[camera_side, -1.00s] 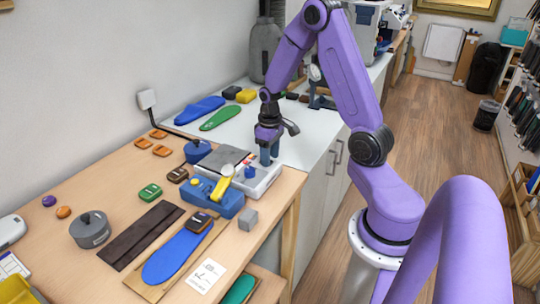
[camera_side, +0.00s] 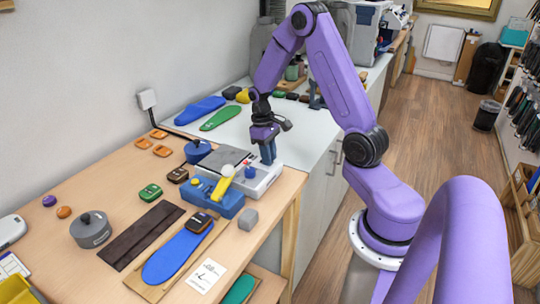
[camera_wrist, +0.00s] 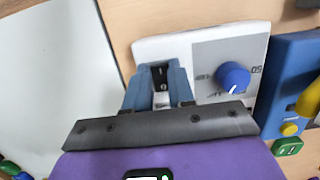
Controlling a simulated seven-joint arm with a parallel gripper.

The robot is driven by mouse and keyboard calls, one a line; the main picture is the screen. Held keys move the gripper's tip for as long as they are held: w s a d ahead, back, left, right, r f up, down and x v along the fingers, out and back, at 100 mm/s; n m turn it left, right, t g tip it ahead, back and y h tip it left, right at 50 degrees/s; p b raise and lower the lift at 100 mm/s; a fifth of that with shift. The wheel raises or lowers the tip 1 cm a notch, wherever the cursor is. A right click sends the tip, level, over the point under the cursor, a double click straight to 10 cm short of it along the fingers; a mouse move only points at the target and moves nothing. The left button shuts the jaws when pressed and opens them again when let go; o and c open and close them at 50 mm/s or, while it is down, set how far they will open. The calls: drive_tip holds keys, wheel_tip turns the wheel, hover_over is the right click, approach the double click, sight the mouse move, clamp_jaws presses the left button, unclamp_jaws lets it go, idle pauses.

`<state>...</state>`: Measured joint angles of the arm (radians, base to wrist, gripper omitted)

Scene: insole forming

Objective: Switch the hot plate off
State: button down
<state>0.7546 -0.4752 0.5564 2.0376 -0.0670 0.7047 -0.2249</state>
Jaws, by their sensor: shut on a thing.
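The hot plate (camera_side: 262,188) stands at the right edge of the wooden table, with a white body, a grey top plate (camera_side: 226,158) and a blue knob (camera_side: 250,172). In the wrist view the knob (camera_wrist: 233,76) sits on a grey panel, right of my fingers. My gripper (camera_side: 269,157) points down at the far right end of the hot plate. In the wrist view my gripper (camera_wrist: 160,88) has its blue fingers around a small black switch (camera_wrist: 160,72) on the white body. The fingers partly hide the switch, so its on or off position cannot be told.
A blue device (camera_side: 224,205) with a yellow lever (camera_side: 222,187) stands close in front of the hot plate. A grey cube (camera_side: 248,219) is at its right.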

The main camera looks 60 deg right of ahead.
drive_tip(key=shift+w+g, duration=0.2)
drive_tip(key=shift+g, duration=0.4)
drive_tip(key=c, duration=1)
unclamp_jaws()
drive_tip(key=shift+o, duration=0.2)
drive_tip(key=v, duration=1.7)
drive_tip(key=shift+r, duration=0.3)
